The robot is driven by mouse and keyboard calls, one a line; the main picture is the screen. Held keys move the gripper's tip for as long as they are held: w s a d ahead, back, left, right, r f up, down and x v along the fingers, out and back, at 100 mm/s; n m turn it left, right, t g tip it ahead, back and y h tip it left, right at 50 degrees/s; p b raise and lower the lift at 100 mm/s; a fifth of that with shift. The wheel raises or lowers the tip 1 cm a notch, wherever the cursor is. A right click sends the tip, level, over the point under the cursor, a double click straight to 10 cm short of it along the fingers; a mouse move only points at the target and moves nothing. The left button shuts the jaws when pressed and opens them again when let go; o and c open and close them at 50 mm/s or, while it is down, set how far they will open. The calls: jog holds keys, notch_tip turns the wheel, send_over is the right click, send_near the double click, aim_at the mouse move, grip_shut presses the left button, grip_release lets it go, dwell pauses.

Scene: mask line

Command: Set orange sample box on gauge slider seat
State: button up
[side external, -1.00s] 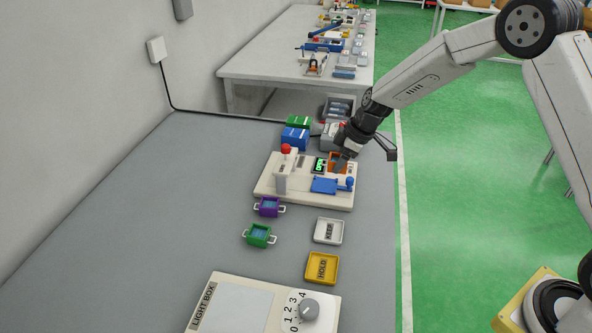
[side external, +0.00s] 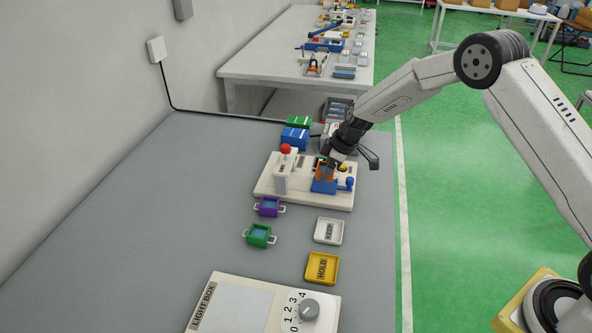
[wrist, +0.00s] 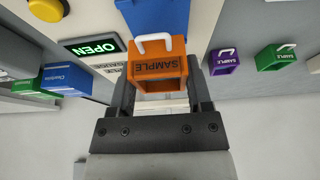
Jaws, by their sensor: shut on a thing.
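The orange sample box (wrist: 157,70) is between the fingers of my gripper (wrist: 160,95) in the wrist view, with its white handle and SAMPLE label showing. In the side view the orange box (side external: 324,171) is at the blue slider seat (side external: 322,188) of the cream gauge, and my gripper (side external: 328,167) is shut on it from above. The blue seat shows past the box in the wrist view (wrist: 165,15). I cannot tell whether the box touches the seat. My gripper hides part of the box and the gauge's display in the side view.
The gauge base (side external: 268,188) carries a red-knobbed lever (side external: 286,149) on the left. The green OPEN display (wrist: 92,46) shows in the wrist view. Purple (side external: 268,207) and green (side external: 258,235) boxes, a KEEP tray (side external: 329,231) and a HOLD tray (side external: 322,268) stand in front.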

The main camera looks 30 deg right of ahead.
jog(key=shift+f, duration=1.4)
jog(key=shift+f, duration=0.1)
jog(key=o, duration=1.3)
jog(key=shift+c, duration=0.2)
jog(key=v, duration=1.2)
jog(key=s+a+r+m+h, duration=0.1)
jog(key=s+m, duration=0.3)
jog(key=s, duration=0.9)
jog(key=s+a+r+m+h, duration=0.1)
jog(key=s+m, duration=0.4)
jog(key=s, duration=0.8)
jog(key=shift+s+r+g+h, duration=0.2)
jog(key=shift+s+g+h, duration=0.15)
jog(key=shift+h, duration=0.25)
